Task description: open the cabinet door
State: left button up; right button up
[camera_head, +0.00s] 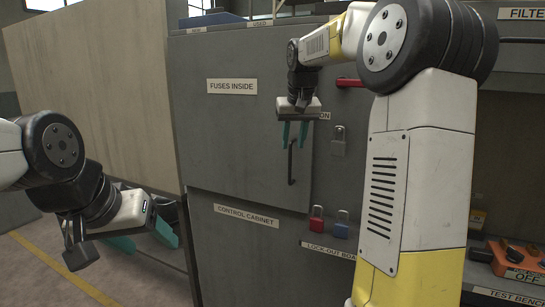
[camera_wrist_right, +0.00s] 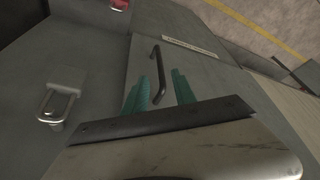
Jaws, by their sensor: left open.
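The cabinet door (camera_head: 240,135) is the grey panel labelled "FUSES INSIDE", and it looks shut. Its dark upright bar handle (camera_head: 291,163) is near the door's right edge. My right gripper (camera_head: 294,145) points down in front of the handle's upper part, its teal fingers apart. In the right wrist view the handle (camera_wrist_right: 159,72) shows in the gap between the fingers (camera_wrist_right: 158,82), reaching beyond the tips. I cannot tell whether they touch it. My left gripper (camera_head: 144,240) is open and empty at the lower left, away from the door.
A grey padlock (camera_head: 338,143) hangs right of the door, with red (camera_head: 317,226) and blue (camera_head: 341,225) padlocks below. A red handle (camera_head: 349,83) is above. The lower "CONTROL CABINET" panel (camera_head: 235,260) lies beneath. A tan partition (camera_head: 90,90) stands left; floor there looks open.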

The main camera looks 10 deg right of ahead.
aim_at(291, 155)
jog(key=x, duration=0.8)
jog(key=shift+w+r, duration=0.1)
jog(key=shift+c, duration=0.2)
grip_shut()
